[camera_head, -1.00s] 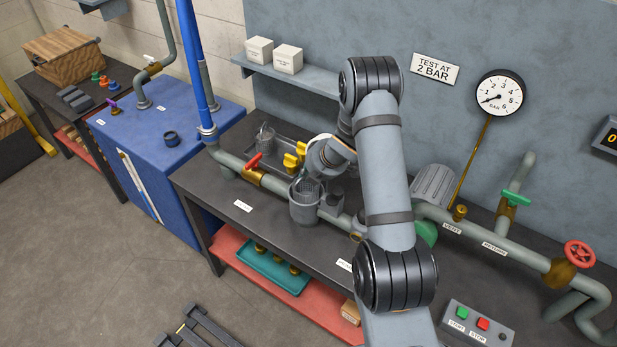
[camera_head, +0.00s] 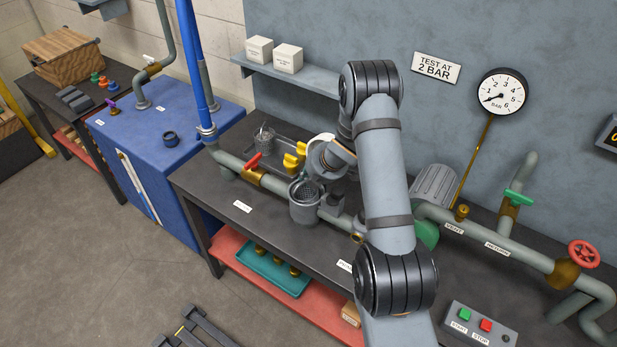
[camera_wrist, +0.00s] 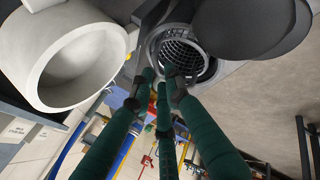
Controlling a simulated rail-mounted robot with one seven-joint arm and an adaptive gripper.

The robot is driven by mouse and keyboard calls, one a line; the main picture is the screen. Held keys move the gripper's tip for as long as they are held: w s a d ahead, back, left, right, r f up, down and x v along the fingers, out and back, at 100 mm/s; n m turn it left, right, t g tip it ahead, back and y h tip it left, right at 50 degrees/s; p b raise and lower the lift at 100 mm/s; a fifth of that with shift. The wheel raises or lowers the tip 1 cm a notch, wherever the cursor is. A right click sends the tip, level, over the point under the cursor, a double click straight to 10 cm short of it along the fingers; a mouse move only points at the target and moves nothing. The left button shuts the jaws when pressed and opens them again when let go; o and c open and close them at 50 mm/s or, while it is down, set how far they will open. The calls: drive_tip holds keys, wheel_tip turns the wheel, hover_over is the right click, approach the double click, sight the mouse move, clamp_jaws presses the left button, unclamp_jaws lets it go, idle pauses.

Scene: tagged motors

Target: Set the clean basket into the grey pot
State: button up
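The grey pot (camera_head: 304,212) stands on the dark bench at the front of the pipe. A dark mesh basket (camera_head: 307,188) sits down inside its mouth, its rim near the pot's rim. In the wrist view the basket's grid (camera_wrist: 180,55) lies within the round pot rim (camera_wrist: 212,73). My gripper (camera_wrist: 162,78), with green fingers, has its tips close together at the basket's near edge and appears shut on it; the exact contact is hidden. In the head view my wrist hides most of the fingers. Another mesh basket (camera_head: 265,140) stands in the metal tray at the back.
A pipe with a red-handled valve (camera_head: 252,161) runs left of the pot. Yellow fittings (camera_head: 294,160) stand behind it. A large pale cylinder (camera_wrist: 75,58) is close to my gripper in the wrist view. The bench front, left of the pot, is mostly clear.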

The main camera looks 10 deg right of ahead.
drive_tip(key=o, duration=0.3)
drive_tip(key=shift+r, duration=0.1)
drive_tip(key=p+v, duration=0.2)
drive_tip(key=v, duration=1.1)
drive_tip(key=shift+w+p, duration=0.2)
drive_tip(key=shift+p, duration=0.1)
drive_tip(key=shift+a, duration=0.15)
drive_tip(key=b+x, duration=0.1)
drive_tip(key=x, duration=0.9)
drive_tip(key=shift+w, duration=0.2)
